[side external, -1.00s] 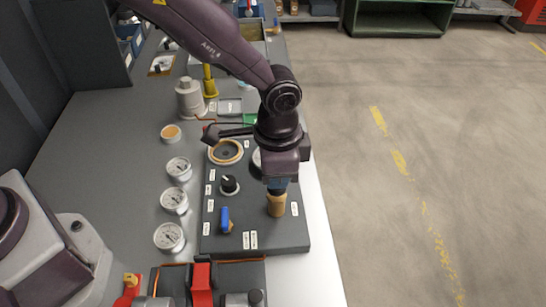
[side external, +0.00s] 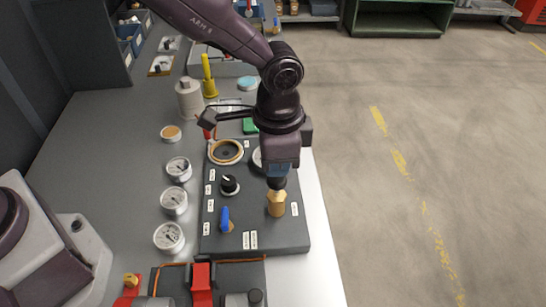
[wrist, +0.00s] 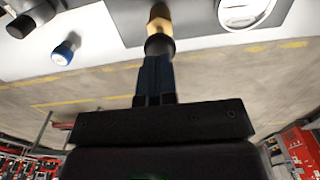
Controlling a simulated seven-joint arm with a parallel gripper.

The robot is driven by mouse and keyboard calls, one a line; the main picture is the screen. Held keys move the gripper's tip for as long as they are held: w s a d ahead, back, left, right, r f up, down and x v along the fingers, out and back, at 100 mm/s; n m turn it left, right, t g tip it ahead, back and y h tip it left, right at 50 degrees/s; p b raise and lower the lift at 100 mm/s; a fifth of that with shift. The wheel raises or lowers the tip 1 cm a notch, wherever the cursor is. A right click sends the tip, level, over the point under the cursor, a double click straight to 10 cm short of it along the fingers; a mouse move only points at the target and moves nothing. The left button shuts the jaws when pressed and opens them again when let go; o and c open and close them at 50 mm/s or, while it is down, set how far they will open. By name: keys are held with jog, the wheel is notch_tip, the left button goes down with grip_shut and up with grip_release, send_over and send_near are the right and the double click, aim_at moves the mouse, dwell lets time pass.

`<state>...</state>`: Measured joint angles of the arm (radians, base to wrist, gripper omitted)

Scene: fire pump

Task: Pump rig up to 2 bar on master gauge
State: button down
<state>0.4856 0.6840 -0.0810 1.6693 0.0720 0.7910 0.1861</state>
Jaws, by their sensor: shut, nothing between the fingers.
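The dark control panel (side external: 246,238) lies on the bench. It carries a brass hex fitting (side external: 276,206) with a black top, a black knob (side external: 229,183) and a blue lever (side external: 225,218). My gripper (side external: 278,181) points down at the brass fitting with its fingers shut and empty. In the wrist view, the fingertips (wrist: 157,62) meet or nearly meet the black top (wrist: 160,45) of the fitting (wrist: 159,22). A white round dial (side external: 257,158) is partly hidden behind my gripper and is cut off in the wrist view (wrist: 242,12). Its reading is not legible.
Three loose gauges (side external: 173,200) stand left of the panel. A ring-rimmed round port (side external: 225,151) is at the panel's far left. A grey cylinder (side external: 189,98) and a yellow post (side external: 208,78) stand behind. A red clamp-like part (side external: 202,285) is in front. The floor to the right is clear.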

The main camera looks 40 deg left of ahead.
jog(key=shift+f, duration=0.15)
jog(key=shift+f, duration=1.75)
jog(key=shift+r, duration=1.9)
notch_tip(320, 180, up, 7)
